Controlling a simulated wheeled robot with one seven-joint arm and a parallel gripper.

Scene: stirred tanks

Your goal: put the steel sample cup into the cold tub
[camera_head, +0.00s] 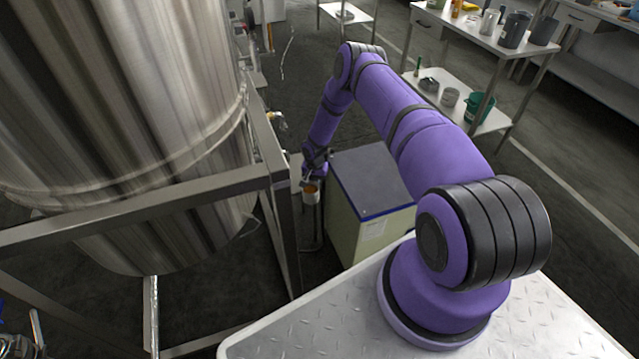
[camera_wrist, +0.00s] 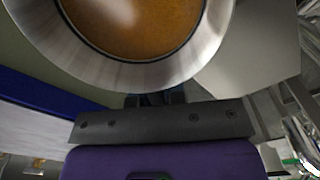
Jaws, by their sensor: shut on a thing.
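The steel sample cup (camera_head: 311,195) is held at the end of my arm, beside a tank frame. In the wrist view the cup's wide steel rim (camera_wrist: 190,68) surrounds an orange-brown content. My gripper (camera_head: 309,182) is shut on the cup; its dark fingers (camera_wrist: 155,99) meet the cup's near side, partly hidden under the rim. The cup looks about upright.
A pale green box with a grey top and blue edge (camera_head: 372,178) stands just right of the cup. A large steel tank (camera_head: 110,110) and its metal frame (camera_head: 283,215) are close on the left. Benches (camera_head: 470,22) with containers stand at the back right.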

